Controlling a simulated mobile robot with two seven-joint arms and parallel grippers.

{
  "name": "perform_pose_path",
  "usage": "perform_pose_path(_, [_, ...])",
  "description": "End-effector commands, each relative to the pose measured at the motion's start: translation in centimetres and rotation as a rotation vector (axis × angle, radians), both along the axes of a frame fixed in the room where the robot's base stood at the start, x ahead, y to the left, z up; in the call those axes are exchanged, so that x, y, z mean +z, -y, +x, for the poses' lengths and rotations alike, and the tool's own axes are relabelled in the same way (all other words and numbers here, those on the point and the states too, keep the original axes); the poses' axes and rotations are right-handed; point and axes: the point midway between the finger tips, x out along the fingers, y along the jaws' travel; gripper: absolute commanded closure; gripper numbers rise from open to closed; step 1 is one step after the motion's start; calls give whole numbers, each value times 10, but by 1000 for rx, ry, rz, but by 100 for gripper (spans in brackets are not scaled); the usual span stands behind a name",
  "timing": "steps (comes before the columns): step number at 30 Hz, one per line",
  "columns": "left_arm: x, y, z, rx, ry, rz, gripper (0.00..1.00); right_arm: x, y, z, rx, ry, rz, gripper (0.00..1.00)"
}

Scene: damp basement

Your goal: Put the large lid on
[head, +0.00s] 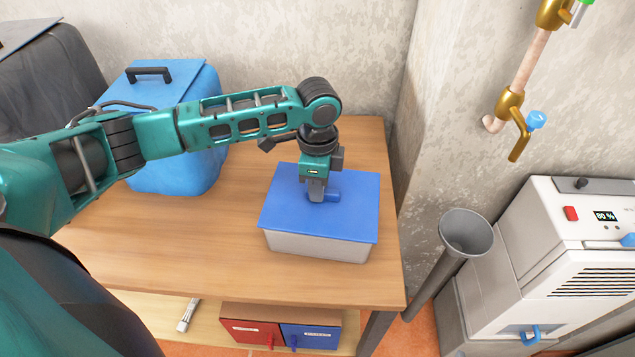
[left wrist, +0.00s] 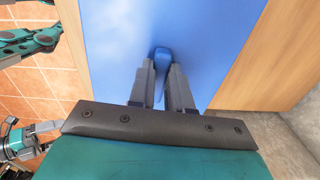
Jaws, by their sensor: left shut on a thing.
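A large flat blue lid (head: 347,215) lies over a light grey box (head: 318,246) near the right end of the wooden table. The lid looks level, and the box's front wall shows below its edge. My left gripper (head: 316,198) points down from above and is shut on the small blue handle at the lid's middle. In the left wrist view the fingers (left wrist: 161,80) close around the handle (left wrist: 162,57), with the blue lid (left wrist: 115,45) filling the middle. Whether the lid is fully seated on the rim cannot be told.
A blue bin (head: 184,168) with a black-handled lid stands at the table's back left. The wooden tabletop (head: 190,250) is clear in front. Red (head: 251,332) and blue (head: 310,337) drawers sit below. A grey pipe (head: 440,270) and a white machine (head: 545,255) stand to the right.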

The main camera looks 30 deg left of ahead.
Motion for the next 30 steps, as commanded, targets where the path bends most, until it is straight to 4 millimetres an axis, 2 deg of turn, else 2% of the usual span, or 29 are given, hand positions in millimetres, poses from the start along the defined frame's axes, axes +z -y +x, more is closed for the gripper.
perform_pose_path(21, [-4, 0, 0, 1, 0, 0, 100, 4, 0, 0, 0, 1, 0, 0])
perform_pose_path(22, [-4, 0, 0, 1, 0, 0, 79, 4, 0, 0, 0, 1, 0, 0])
perform_pose_path(30, [-5, 0, 0, 1, 0, 0, 53, 4, 0, 0, 0, 1, 0, 0])
